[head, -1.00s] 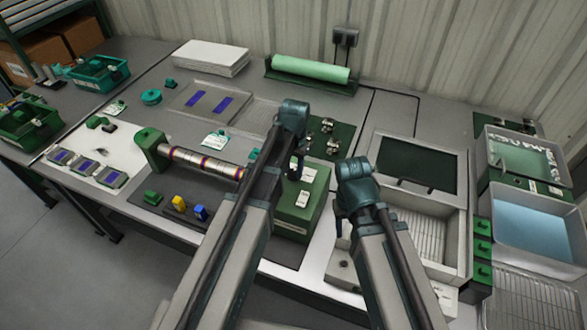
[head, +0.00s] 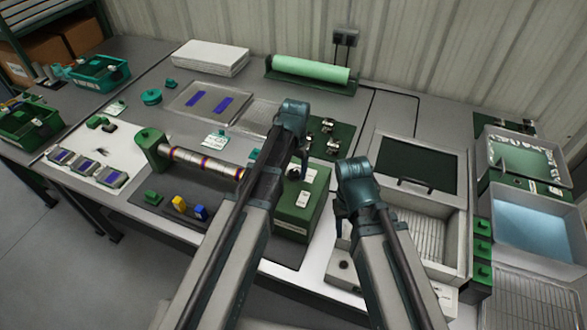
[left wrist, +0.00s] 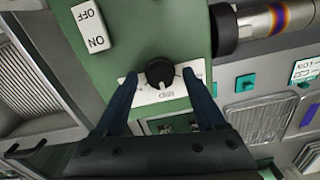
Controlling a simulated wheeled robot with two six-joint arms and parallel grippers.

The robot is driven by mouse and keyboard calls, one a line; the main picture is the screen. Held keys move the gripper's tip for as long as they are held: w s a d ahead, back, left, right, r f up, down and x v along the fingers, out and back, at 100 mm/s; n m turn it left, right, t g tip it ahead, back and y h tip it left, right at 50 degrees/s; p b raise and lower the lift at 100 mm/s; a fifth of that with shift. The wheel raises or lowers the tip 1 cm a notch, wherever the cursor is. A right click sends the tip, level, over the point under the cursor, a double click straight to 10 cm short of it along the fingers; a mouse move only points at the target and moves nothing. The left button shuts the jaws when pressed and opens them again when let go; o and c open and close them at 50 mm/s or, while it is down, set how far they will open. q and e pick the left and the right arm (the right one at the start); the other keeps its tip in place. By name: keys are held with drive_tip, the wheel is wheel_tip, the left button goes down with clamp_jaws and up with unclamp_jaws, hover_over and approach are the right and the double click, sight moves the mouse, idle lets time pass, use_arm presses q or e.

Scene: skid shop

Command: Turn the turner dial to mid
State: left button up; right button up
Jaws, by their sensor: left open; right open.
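The turner dial (left wrist: 159,72) is a round black knob on a white label plate (left wrist: 146,98), on the green turner housing (left wrist: 150,30). My left gripper (left wrist: 160,76) is open, with one finger on each side of the dial. Gaps show between the knob and the fingers, so it does not look gripped. The label print is too small to read, and I cannot tell the dial's setting for certain. In the head view my left arm partly covers the green housing (head: 297,212). My right gripper (head: 341,218) is to the right of the housing, away from the dial.
A white ON/OFF switch (left wrist: 90,25) sits on the housing near the dial. A banded metal shaft (head: 203,161) runs left from the housing. A grey sink-like tray (head: 425,228) is to the right.

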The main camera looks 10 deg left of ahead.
sight(295, 174)
use_arm(q)
wheel_tip(295, 174, up, 14)
drive_tip(key=p, duration=1.3)
drive_tip(key=shift+d, duration=0.15)
drive_tip(key=shift+s+f, duration=0.1)
drive_tip(key=shift+f, duration=0.05)
drive_tip(key=s+d+f+b, duration=0.3)
drive_tip(key=s, duration=0.6)
drive_tip(key=s+d+f+y+b, duration=0.1)
drive_tip(key=s+d+f+b, duration=0.1)
drive_tip(key=s, duration=0.6)
drive_tip(key=shift+s+d+f+b, duration=0.4)
drive_tip(key=shift+f+b, duration=0.35)
drive_tip(key=shift+f, duration=0.15)
